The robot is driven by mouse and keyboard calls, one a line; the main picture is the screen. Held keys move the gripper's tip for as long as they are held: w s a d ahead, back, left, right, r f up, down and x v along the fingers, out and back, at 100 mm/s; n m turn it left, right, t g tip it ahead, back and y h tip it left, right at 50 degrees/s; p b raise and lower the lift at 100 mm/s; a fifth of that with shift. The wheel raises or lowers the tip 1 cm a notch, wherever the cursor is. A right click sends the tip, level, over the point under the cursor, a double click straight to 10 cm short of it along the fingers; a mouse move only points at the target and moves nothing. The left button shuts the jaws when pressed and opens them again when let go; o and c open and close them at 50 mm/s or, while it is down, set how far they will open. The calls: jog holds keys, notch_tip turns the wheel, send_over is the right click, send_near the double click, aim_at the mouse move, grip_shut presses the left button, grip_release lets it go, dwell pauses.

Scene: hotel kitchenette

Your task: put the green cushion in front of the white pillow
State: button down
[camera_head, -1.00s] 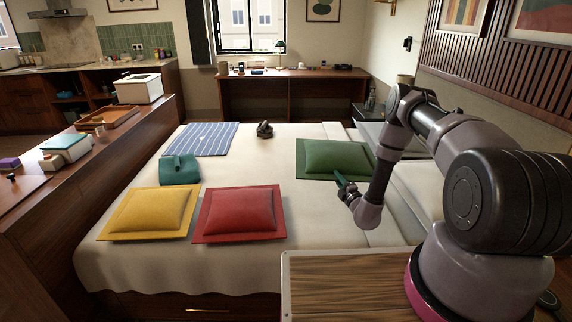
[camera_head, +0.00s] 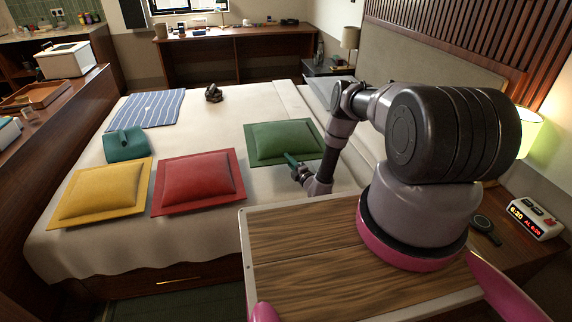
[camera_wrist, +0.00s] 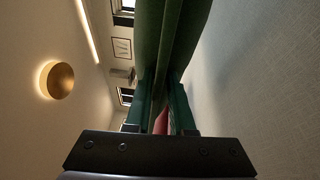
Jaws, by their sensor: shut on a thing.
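The green cushion (camera_head: 284,139) is square with a flat border and shows at the right part of the bed, close above or on the white cover; I cannot tell which. My gripper (camera_head: 291,160) is shut on its near border. In the wrist view the green cushion (camera_wrist: 168,40) rises edge-on from between the green fingers of my gripper (camera_wrist: 162,105). The white pillow cannot be made out clearly; pale bedding at the headboard side is partly hidden behind my arm.
A red cushion (camera_head: 198,180), a yellow cushion (camera_head: 100,192), a teal item (camera_head: 125,145) and a striped blue cloth (camera_head: 146,110) lie on the bed (camera_head: 215,230). A small dark object (camera_head: 213,93) lies farther back. A clock (camera_head: 537,221) stands at the right.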

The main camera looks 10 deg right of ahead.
jog(key=shift+f, duration=1.45)
jog(key=shift+f, duration=0.65)
jog(key=c, duration=0.8)
grip_release()
jog(key=shift+o, duration=0.2)
